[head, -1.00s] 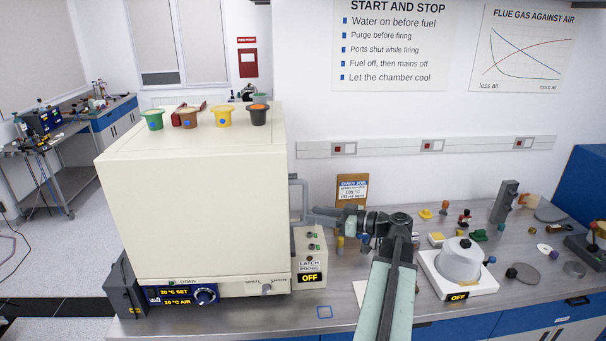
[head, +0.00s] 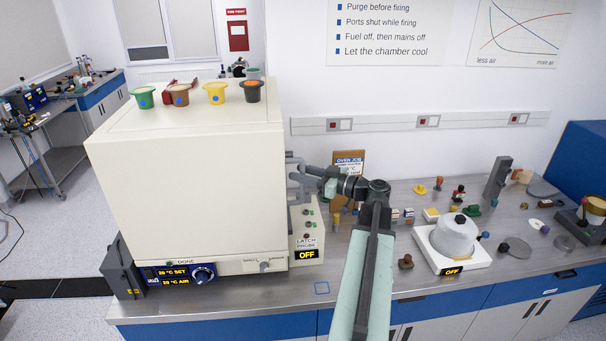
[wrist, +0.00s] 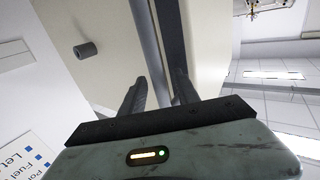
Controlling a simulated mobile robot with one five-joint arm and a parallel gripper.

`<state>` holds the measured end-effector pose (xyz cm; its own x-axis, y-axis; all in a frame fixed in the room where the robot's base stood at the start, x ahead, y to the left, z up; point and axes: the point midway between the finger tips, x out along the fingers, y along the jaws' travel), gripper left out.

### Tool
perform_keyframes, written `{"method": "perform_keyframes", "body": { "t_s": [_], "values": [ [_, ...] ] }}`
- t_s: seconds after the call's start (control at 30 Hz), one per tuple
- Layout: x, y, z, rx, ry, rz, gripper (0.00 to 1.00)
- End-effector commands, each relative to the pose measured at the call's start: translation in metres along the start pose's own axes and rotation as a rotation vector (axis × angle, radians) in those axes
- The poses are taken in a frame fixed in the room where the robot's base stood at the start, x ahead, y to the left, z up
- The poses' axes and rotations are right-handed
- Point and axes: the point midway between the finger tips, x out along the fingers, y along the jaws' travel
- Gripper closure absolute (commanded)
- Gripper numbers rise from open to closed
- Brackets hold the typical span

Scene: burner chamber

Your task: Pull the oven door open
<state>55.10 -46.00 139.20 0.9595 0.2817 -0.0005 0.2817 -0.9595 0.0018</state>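The cream oven (head: 190,190) stands at the left end of the bench. Its grey upright handle (head: 291,188) sticks out from the right side. The door is seen nearly edge-on and I see no clear opening. My gripper (head: 303,174) is at the handle, reaching in from the right. In the wrist view my gripper's two dark fingers (wrist: 160,86) are apart, with the grey handle bar (wrist: 148,45) running between them. I see no clear grip on the bar.
Several coloured pots, such as the yellow pot (head: 215,92), stand on the oven. The latch probe box (head: 308,240) is below the handle. A white hot plate with a grey dome (head: 455,236) and small items are to the right. The bench front (head: 420,290) is mostly clear.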

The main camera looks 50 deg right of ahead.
Motion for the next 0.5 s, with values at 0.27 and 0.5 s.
{"method": "perform_keyframes", "body": {
  "t_s": [0.27,0.5],
  "values": [
    [-0.0007,0.0002,0.0,0.0,0.0,0.0,1.0],
    [-0.001,0.0003,0.0001,0.0,0.0,0.001,1.0]
  ]
}}
